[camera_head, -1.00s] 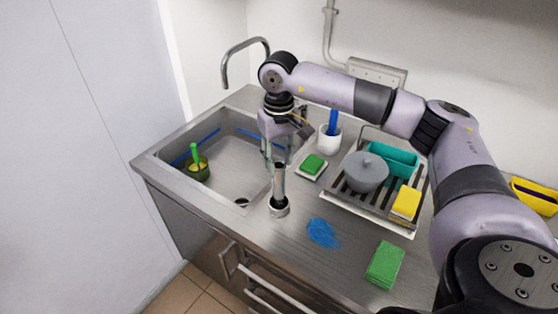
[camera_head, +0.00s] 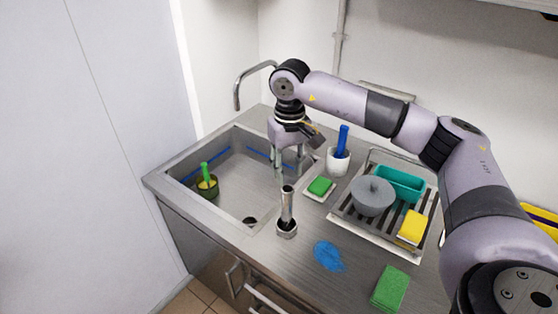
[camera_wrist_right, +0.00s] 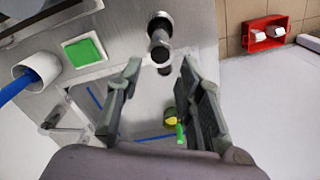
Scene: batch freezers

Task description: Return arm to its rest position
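My right arm reaches in from the right in the head view. Its gripper (camera_head: 288,165) points down above the right part of the sink basin. It is open and empty; the right wrist view (camera_wrist_right: 160,68) shows a clear gap between the fingers. An upright metal cylinder (camera_head: 287,210) stands on the counter in front of the gripper and apart from it. It also shows in the right wrist view (camera_wrist_right: 160,38), beyond the fingertips. My left gripper is in neither view.
The sink (camera_head: 160,183) holds a green cup with a brush (camera_head: 207,186). A white cup (camera_head: 338,162), green sponge on a dish (camera_head: 320,187), dish rack (camera_head: 385,242) with grey pot (camera_head: 373,195), blue spill (camera_head: 328,255) and green sponge block (camera_head: 390,288) occupy the counter. The tap (camera_head: 238,88) stands behind.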

